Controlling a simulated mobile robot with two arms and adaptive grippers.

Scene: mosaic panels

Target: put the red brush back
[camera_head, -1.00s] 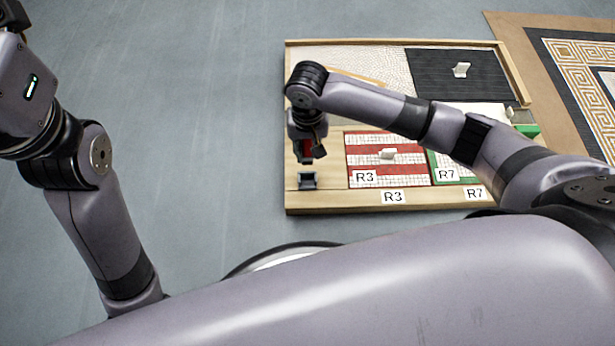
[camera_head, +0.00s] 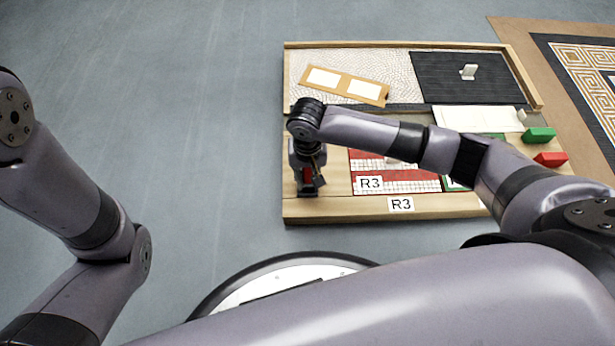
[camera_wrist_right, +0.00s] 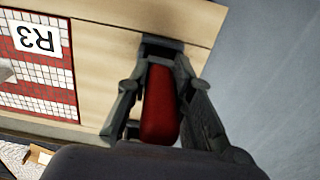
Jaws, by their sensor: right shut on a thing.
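My right gripper (camera_head: 308,187) is at the front left corner of the wooden board (camera_head: 322,208). It is shut on the red brush (camera_head: 307,174), which is partly hidden by the fingers. In the right wrist view the brush's red body (camera_wrist_right: 160,105) lies between the two fingers of the gripper (camera_wrist_right: 158,85).
A red-and-white mosaic panel (camera_head: 400,181) with R3 labels lies right of the gripper. A green block (camera_head: 539,135) and a red block (camera_head: 551,159) are at the right. An orange frame (camera_head: 345,85) and dark mat (camera_head: 440,88) lie behind. Grey floor is clear at left.

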